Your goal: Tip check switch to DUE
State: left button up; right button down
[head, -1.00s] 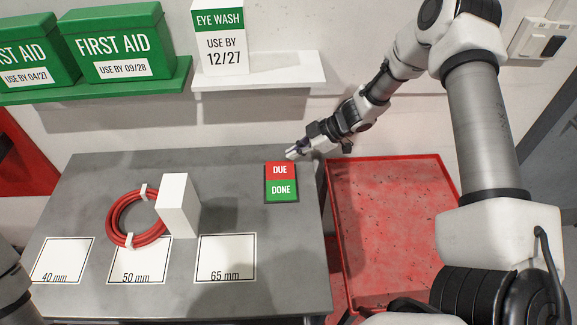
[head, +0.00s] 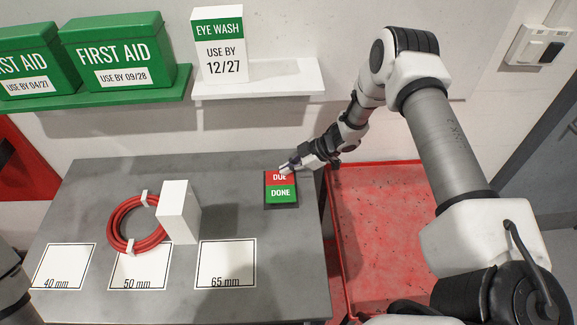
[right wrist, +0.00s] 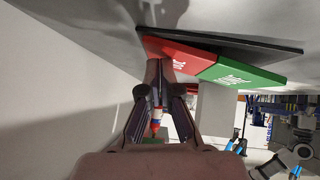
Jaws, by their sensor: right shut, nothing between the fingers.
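The check switch has a red DUE half (head: 288,181) and a green DONE half (head: 281,195) on a dark base plate at the table's back right. In the right wrist view the red half (right wrist: 172,52) appears close to the base, and the green half (right wrist: 240,74) appears to stand out from it. My right gripper (head: 285,170) is shut and empty. Its fingertips are at the far part of the red half and partly cover the DUE lettering; they look touching or very close. My left gripper is out of view.
A coiled red hose (head: 127,238) and a white block (head: 179,212) sit on the grey table (head: 235,180), left of the switch. The shelf with the eye wash box (head: 219,47) is above and behind. A red tray (head: 395,225) lies right of the table.

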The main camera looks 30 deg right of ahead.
jog(key=shift+s, duration=0.15)
jog(key=v, duration=1.2)
jog(key=shift+a, duration=0.1)
